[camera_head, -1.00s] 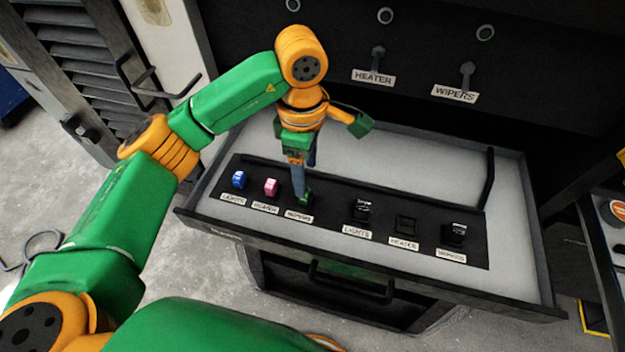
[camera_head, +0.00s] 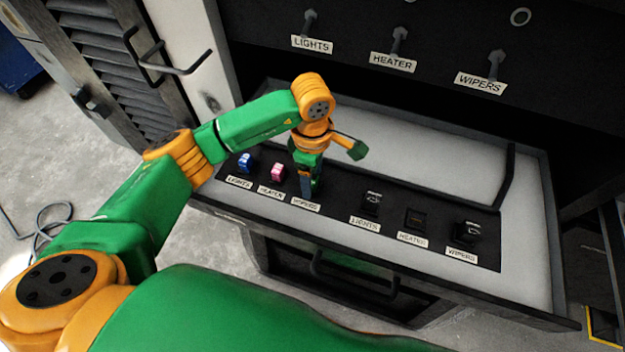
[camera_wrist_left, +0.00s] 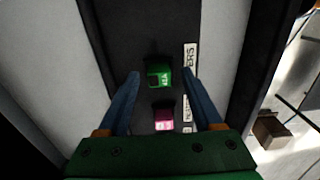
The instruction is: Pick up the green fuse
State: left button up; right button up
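The green fuse (camera_wrist_left: 159,75) stands in the black panel in the left wrist view, between the two blue fingertips of my left gripper (camera_wrist_left: 161,72). The fingers are apart, with a gap visible on each side of the fuse. In the head view my left gripper (camera_head: 307,188) points down at the wipers spot of the fuse row and mostly hides the green fuse. The pink fuse (camera_head: 278,172) and blue fuse (camera_head: 246,163) stand to its left. The pink fuse also shows in the wrist view (camera_wrist_left: 164,120). My right gripper is not in view.
The fuses sit in a black panel in an open drawer (camera_head: 455,162). Black labelled sockets for lights (camera_head: 371,203), heater (camera_head: 415,220) and wipers (camera_head: 467,234) lie to the right. Labelled switches are on the dark panel above. The drawer's grey floor behind is clear.

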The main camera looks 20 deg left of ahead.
pick_arm(q)
grip_shut()
